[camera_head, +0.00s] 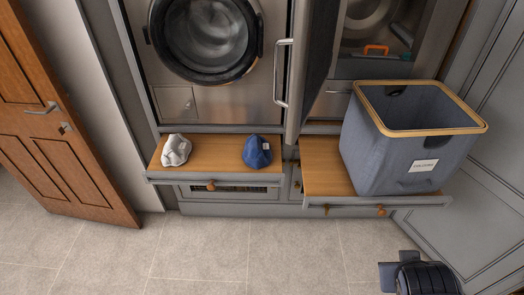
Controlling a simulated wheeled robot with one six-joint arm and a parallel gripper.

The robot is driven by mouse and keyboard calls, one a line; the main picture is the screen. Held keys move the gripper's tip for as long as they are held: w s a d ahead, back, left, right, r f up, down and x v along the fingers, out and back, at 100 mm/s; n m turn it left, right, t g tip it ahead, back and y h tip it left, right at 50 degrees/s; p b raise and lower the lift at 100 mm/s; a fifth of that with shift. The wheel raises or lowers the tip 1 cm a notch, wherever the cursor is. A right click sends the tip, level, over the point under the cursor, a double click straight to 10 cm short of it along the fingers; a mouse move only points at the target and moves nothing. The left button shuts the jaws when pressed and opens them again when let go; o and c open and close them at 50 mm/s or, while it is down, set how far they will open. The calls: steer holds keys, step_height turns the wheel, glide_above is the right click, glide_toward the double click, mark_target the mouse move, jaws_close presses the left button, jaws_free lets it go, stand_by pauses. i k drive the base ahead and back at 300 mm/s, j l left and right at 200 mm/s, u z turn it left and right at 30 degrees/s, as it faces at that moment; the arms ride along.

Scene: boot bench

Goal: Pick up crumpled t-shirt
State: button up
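A light grey crumpled cloth (176,151) lies on the left part of the wooden pull-out shelf (218,168) below the washing machine. A dark blue crumpled cloth (256,150) with a small white patch lies on the right part of the same shelf, apart from the grey one. I cannot tell for sure which of them is the t-shirt. A dark ribbed part of my arm with flat plates (425,277) shows at the bottom right, well away from both cloths. The state of my gripper's fingers cannot be made out there.
A blue-grey fabric basket (393,153) with a wooden rim and white label stands on the right pull-out shelf (321,176). A grey door with a long handle (283,73) stands open between the machines. A wooden door (62,125) is at the left. The tiled floor in front is clear.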

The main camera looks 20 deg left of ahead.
mark_target(257, 154)
steer(key=i+j+z, duration=0.15)
steer(key=j, duration=0.45)
steer(key=i+j+z, duration=0.2)
steer(key=j, duration=0.4)
steer(key=j+z, duration=0.15)
steer(key=j, duration=0.45)
steer(key=i+j+z, duration=0.15)
steer(key=j, duration=0.5)
